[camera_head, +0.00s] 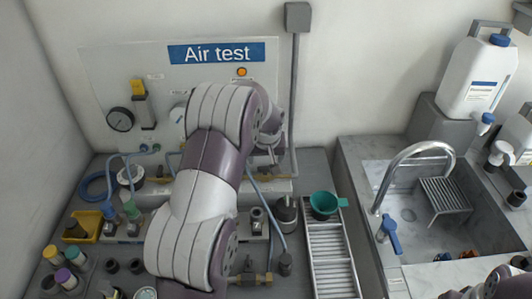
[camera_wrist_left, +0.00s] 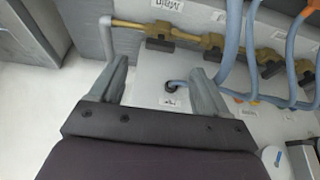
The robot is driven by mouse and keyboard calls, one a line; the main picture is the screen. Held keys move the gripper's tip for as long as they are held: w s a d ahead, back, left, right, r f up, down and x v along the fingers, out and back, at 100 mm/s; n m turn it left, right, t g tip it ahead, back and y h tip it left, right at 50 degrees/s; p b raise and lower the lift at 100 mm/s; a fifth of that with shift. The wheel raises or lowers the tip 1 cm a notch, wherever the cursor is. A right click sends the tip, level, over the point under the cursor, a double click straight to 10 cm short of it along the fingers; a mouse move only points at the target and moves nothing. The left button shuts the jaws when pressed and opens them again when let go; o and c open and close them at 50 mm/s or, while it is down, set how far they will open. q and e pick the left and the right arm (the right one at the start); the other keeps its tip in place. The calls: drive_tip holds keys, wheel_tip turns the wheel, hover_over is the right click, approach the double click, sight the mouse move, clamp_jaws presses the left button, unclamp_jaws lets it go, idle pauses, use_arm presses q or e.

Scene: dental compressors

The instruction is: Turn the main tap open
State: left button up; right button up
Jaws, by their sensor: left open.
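In the left wrist view, a brass pipe with fittings (camera_wrist_left: 190,36) runs across the top of a pale panel. A small label (camera_wrist_left: 168,5), upside down in this view, seems to read "MAIN" above it. A black block (camera_wrist_left: 160,45) sits under the brass. I cannot clearly make out the main tap's handle or its position. My left gripper (camera_wrist_left: 157,70) is open and empty, its fingers apart just short of the pipe. In the head view my left arm covers the middle of the bench, and the gripper is mostly hidden behind it. My right gripper is not visible.
The "Air test" board (camera_head: 180,65) stands behind the bench with a gauge (camera_head: 120,119). Blue hoses (camera_wrist_left: 233,40) hang close right of my left gripper. A green funnel (camera_head: 324,204) and a rack (camera_head: 330,255) stand right. Beyond is a sink with a blue-handled faucet (camera_head: 391,233).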

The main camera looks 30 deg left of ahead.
use_arm(q)
drive_tip(key=v, duration=0.5)
drive_tip(key=shift+d+r, duration=0.1)
drive_tip(key=shift+r, duration=0.05)
drive_tip(key=s+d+f+m+g+h, duration=0.1)
drive_tip(key=s+d+f+m, duration=0.1)
drive_tip(key=s+d, duration=0.5)
drive_tip(key=s+d+f+m+g+h, duration=0.1)
drive_tip(key=s+d+m, duration=0.3)
drive_tip(key=s, duration=1.1)
drive_tip(key=d+f, duration=0.1)
drive_tip(key=d, duration=0.2)
drive_tip(key=shift+s+m+g, duration=0.3)
drive_tip(key=shift+s, duration=0.1)
drive_tip(key=shift+d+f, duration=0.1)
drive_tip(key=shift+d, duration=0.05)
